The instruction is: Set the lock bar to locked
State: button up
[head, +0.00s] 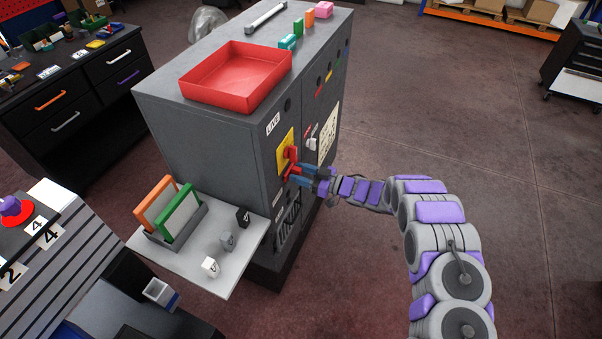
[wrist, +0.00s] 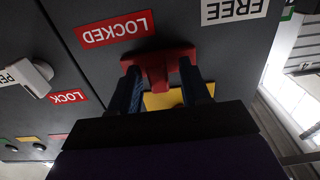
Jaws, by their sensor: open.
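A red handle-like piece, which looks like the lock bar (wrist: 157,68), shows in the wrist view by a yellow plate (wrist: 163,100). A red LOCKED label (wrist: 114,30) is at its upper left and a white FREE label (wrist: 235,8) at its upper right, both upside down. I cannot tell which setting it is at. My gripper (wrist: 158,92) is open, one finger on each side of the red piece; contact is unclear. In the head view my gripper (head: 298,172) is at the cabinet front, by the yellow plate (head: 285,149) and its red handle (head: 291,154), partly hiding them.
The grey cabinet (head: 205,135) carries a red tray (head: 235,78) and small coloured blocks on top. A pale knob (head: 311,144) sits to the right of the plate. A side shelf (head: 180,262) with frames and small blocks juts out below left.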

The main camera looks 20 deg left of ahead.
jog(key=shift+d, duration=0.15)
jog(key=s+d+p, duration=0.1)
jog(key=d, duration=1.6)
jog(key=shift+s, duration=0.1)
